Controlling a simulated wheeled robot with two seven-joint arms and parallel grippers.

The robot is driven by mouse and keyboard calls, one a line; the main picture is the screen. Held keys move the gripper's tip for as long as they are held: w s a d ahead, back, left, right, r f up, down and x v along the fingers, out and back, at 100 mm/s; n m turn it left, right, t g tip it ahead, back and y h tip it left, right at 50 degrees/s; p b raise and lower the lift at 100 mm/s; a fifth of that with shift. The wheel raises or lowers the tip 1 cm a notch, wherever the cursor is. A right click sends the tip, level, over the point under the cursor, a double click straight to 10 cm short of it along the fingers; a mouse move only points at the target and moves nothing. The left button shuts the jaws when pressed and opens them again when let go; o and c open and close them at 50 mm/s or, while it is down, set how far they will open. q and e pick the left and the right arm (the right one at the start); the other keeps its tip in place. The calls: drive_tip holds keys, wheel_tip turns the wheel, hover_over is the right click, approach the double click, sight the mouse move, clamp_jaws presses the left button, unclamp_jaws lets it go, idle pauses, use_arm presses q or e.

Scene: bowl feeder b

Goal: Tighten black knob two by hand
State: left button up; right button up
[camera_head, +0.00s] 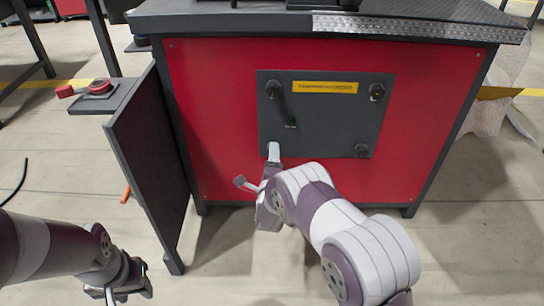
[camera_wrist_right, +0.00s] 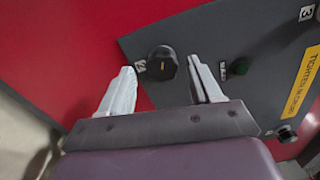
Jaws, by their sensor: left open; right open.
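Black knob two (camera_wrist_right: 162,62), with a small "2" label beside it, is on the dark panel (camera_wrist_right: 150,38) in the right wrist view. My right gripper (camera_wrist_right: 160,72) is open, with one finger on each side of the knob in that view. I cannot tell how deep the fingers reach or whether they touch it. In the head view my right gripper (camera_head: 258,168) is at the panel's lower left corner and hides this knob. My left gripper (camera_head: 124,290) is open and empty, low at the left over the floor.
The panel (camera_head: 325,125) on the red cabinet front (camera_head: 215,110) bears other black knobs (camera_head: 377,91), a yellow label (camera_head: 325,87) and a small green button (camera_head: 291,122).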

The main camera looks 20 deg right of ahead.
drive_tip(key=p+v, duration=0.5)
drive_tip(key=v, duration=0.6)
drive_tip(key=shift+s, duration=0.35)
drive_tip(key=shift+a+r, duration=0.1)
drive_tip(key=shift+a, duration=0.05)
